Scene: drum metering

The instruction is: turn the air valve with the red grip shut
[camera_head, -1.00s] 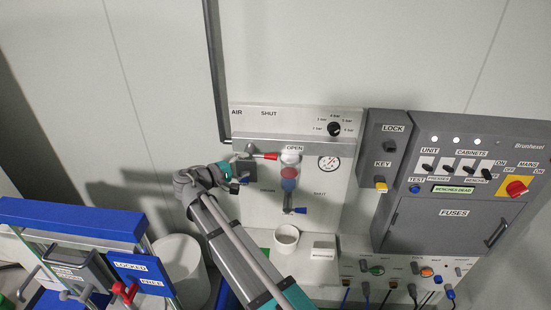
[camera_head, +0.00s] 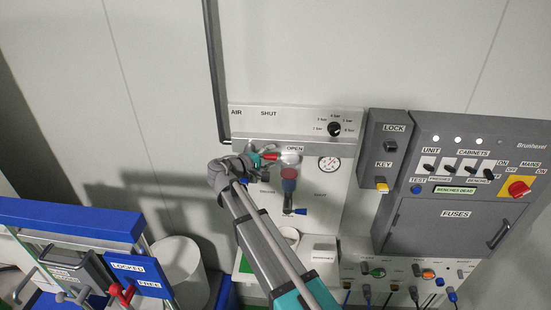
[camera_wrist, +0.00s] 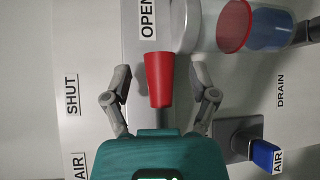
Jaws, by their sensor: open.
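The air valve's red grip (camera_wrist: 158,78) is a tapered red handle on a grey stem, in the middle of the wrist view. It lies beside the OPEN label (camera_wrist: 147,18), apart from the SHUT label (camera_wrist: 72,95). In the head view the red grip (camera_head: 269,156) shows just below OPEN, partly hidden by my gripper (camera_head: 261,154). In the wrist view my gripper (camera_wrist: 160,72) is open, with one finger on each side of the red grip and a visible gap at both. The valve's body is hidden behind my gripper.
A clear bowl (camera_wrist: 190,25) with red and blue parts stands close beside the grip. A blue-tipped lever (camera_wrist: 266,155) sits near my right finger. A gauge (camera_head: 329,164) and the grey fuse cabinet (camera_head: 440,219) are to the right. A white bin (camera_head: 181,270) stands lower left.

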